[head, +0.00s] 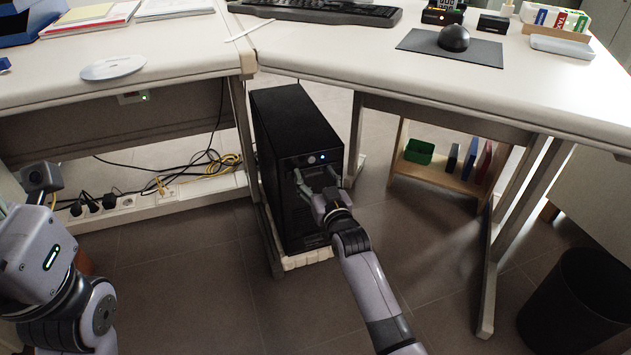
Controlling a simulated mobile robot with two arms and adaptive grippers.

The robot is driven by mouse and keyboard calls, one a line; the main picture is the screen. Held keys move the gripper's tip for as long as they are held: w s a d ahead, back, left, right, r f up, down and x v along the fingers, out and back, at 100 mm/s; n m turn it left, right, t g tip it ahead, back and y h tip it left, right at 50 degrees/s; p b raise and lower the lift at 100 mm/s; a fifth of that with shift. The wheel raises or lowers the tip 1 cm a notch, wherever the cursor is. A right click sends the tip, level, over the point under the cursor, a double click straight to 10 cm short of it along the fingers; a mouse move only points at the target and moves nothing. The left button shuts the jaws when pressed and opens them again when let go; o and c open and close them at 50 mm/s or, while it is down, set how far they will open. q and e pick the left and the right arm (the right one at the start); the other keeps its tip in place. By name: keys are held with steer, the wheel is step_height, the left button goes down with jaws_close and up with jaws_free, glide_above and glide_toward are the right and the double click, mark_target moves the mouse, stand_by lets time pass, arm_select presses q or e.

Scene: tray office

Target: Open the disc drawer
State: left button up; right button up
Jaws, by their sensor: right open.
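A black computer tower (298,125) stands upright under the desk, on a low pale base. A small blue light shows near the top of its front. My right gripper (316,176) is open in front of the tower's upper front, its two fingers apart. The fingertips are close to the front; I cannot tell whether they touch it. The disc drawer cannot be made out, as the front is dark and partly behind the gripper. My left arm is at the lower left, and its gripper cannot be made out. A disc (113,67) lies on the left desk.
The desktop (330,60) overhangs the tower, with desk legs (515,230) on the right. Cables and a power strip (125,203) lie left. A low shelf (440,177) and a black bin (578,305) stand right. The floor in front is clear.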

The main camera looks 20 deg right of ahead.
steer(key=shift+c, duration=0.2)
jaws_close()
stand_by(0.6)
